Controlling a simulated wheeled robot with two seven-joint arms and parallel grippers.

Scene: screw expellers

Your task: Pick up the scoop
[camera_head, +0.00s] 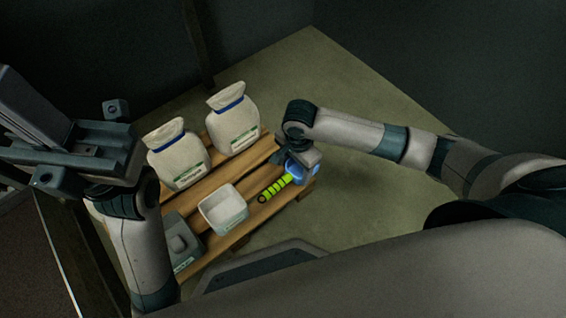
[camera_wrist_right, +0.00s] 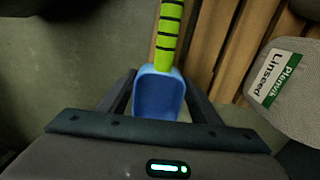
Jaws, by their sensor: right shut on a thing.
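The scoop has a blue bowl and a green handle with black bands (camera_head: 275,189). It lies by the right end of the wooden pallet in the head view. In the right wrist view its blue bowl (camera_wrist_right: 158,97) sits between the two fingers, and the handle runs up out of frame. My right gripper (camera_head: 297,170) is shut on the scoop at its bowl; the gripper partly hides the bowl in the head view. My left gripper (camera_head: 82,148) is raised at the left, its fingers apart and empty.
In the right wrist view a sack label reads Linseed (camera_wrist_right: 275,78). Bare floor (camera_head: 345,90) lies behind and right.

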